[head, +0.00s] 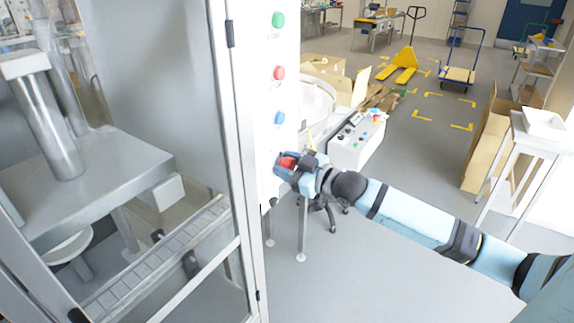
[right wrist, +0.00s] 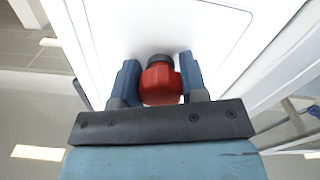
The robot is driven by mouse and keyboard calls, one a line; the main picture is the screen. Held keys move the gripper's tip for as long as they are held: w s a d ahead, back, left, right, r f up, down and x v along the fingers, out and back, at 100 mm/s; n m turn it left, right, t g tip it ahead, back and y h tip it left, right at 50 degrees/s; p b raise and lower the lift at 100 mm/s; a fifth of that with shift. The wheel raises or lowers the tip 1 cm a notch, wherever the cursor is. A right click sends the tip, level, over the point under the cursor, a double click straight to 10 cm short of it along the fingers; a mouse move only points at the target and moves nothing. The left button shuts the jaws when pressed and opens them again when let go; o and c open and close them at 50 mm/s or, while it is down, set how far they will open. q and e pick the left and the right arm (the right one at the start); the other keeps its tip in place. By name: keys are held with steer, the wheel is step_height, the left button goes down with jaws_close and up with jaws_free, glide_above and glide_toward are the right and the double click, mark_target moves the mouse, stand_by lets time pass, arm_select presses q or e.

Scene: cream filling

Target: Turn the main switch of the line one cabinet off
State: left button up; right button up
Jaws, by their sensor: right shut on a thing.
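The white line one cabinet (head: 277,100) stands upright left of centre in the head view, with green, red and blue buttons down its face. The red main switch (head: 287,162) sits low on this face. In the right wrist view the red switch knob (right wrist: 161,82) has a dark collar against the white panel. My right gripper (head: 288,166) is at the switch, its two blue fingers (right wrist: 158,78) on either side of the knob and shut on it. The switch's turn position cannot be read clearly. My left gripper is not in view.
A glass-doored machine frame (head: 235,130) stands directly left of the cabinet face. A white control box (head: 357,142) is behind my right gripper. A white table (head: 540,135) and cardboard stand at the right. Grey floor (head: 400,250) is open below my arm.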

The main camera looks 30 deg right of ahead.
steer(key=n, duration=0.5)
steer(key=shift+r+n, duration=0.1)
steer(key=shift+n, duration=0.2)
steer(key=n, duration=0.5)
steer(key=shift+d, duration=0.1)
steer(key=shift+n, duration=0.4)
steer(key=o, duration=0.9)
